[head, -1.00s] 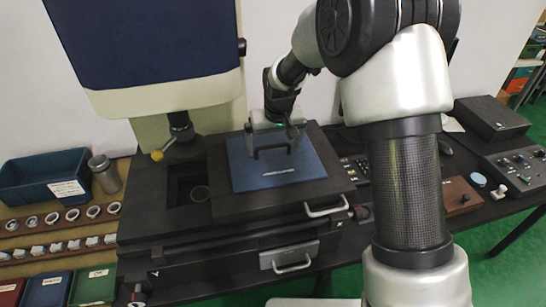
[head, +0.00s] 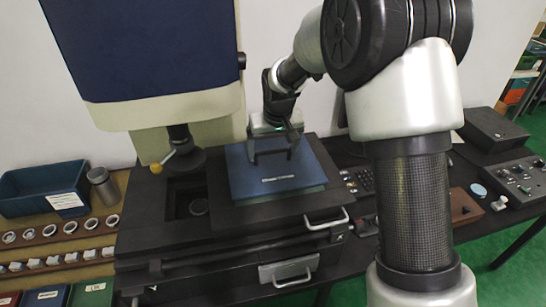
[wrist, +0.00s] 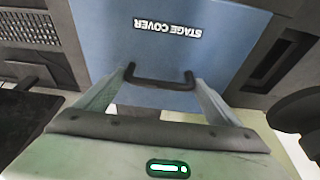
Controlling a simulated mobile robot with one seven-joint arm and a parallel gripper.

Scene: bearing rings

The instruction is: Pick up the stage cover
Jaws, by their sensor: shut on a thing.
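The stage cover (head: 245,185) is a blue square plate with a white label. It is over the dark stage of the measuring machine. In the head view, a pale greenish strip shows along its front edge, so it looks slightly raised, though the gap is hard to judge. My gripper (head: 273,157) is above it, shut on its dark handle. In the wrist view, the handle (wrist: 160,83) is between the fingertips (wrist: 160,90), and the cover (wrist: 100,30) fills the upper middle with its label upside down.
The machine's dark blue column (head: 140,50) and lens stand close to the left of my gripper. A blue bin (head: 40,190), a metal cylinder (head: 103,185) and rows of rings are at the left. A control box (head: 520,180) is at the right.

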